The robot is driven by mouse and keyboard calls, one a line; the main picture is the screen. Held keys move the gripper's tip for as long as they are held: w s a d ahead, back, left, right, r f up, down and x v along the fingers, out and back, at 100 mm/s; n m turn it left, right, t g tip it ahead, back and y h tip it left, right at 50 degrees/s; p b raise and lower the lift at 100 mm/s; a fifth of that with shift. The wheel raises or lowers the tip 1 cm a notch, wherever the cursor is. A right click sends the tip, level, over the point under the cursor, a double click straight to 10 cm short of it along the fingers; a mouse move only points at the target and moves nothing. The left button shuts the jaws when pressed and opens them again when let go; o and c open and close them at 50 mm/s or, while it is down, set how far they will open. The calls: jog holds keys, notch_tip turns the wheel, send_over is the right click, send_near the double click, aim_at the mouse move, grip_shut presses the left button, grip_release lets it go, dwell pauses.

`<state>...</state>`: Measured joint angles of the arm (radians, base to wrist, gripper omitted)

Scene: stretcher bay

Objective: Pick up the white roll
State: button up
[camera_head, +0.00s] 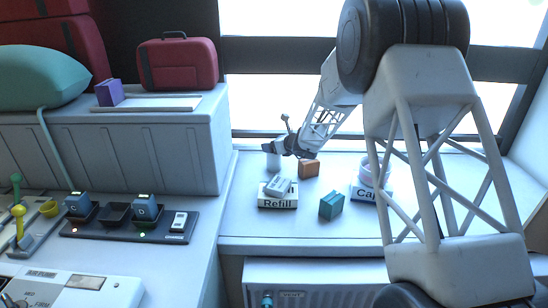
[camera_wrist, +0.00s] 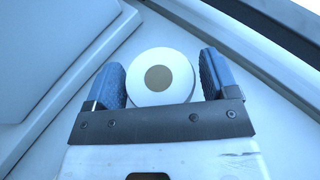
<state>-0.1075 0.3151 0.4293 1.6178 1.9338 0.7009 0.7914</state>
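My gripper (camera_wrist: 160,82) is open, with one blue-padded finger on each side of the roll. The roll lies close to the left pad, and a small gap shows at the right pad. In the head view my gripper (camera_head: 272,149) is at the back left of the window ledge. The roll (camera_head: 273,162) shows just below it, partly hidden by the gripper.
On the window ledge (camera_head: 262,220), an orange box (camera_head: 309,169) stands right of the roll. A grey item lies on the "Refill" block (camera_head: 278,202) in front. The grey cabinet wall (camera_head: 150,150) rises at left.

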jog(key=c, duration=1.1)
jog(key=shift+r, duration=0.1)
jog(key=shift+r, duration=4.95)
